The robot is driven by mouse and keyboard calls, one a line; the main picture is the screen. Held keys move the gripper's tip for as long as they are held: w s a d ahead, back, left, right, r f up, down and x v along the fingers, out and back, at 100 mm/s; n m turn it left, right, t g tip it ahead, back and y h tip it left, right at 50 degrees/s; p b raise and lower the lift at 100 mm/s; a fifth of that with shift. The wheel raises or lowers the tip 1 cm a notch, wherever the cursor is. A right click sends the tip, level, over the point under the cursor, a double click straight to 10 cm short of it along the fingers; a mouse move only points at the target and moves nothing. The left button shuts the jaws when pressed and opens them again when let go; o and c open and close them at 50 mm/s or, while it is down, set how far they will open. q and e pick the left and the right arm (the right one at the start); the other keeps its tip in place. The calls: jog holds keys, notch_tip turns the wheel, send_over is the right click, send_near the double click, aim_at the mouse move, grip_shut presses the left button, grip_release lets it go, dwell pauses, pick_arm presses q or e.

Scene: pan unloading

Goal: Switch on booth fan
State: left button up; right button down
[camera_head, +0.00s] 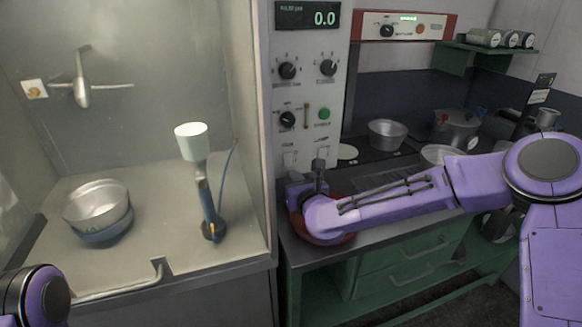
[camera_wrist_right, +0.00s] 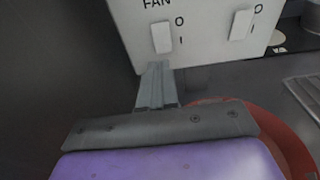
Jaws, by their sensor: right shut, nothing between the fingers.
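The FAN switch (camera_wrist_right: 161,37) is a white rocker on the pale control panel, marked O above and I below. I cannot tell which way it is tilted. It also shows low on the panel in the head view (camera_head: 290,158). My right gripper (camera_wrist_right: 157,68) is shut and empty, its fingertips just below the FAN switch; I cannot tell whether they touch the panel. A grey propeller-like fitting (camera_head: 82,92), perhaps the booth fan, is on the booth's back wall. My left gripper is out of view; only a left arm link shows.
A second white rocker (camera_wrist_right: 241,24) sits right of the FAN switch. Knobs (camera_head: 287,70) and a green button (camera_head: 324,114) are higher up. A red round object (camera_wrist_right: 285,145) lies under my right wrist. The booth holds a pan (camera_head: 98,205) and a white-cupped tool (camera_head: 192,142).

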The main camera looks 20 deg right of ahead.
aim_at(286, 168)
jog(key=w, duration=0.2)
jog(key=w+p, duration=0.1)
jog(key=w, duration=0.1)
jog(key=shift+f, duration=0.35)
jog(key=shift+a, duration=0.1)
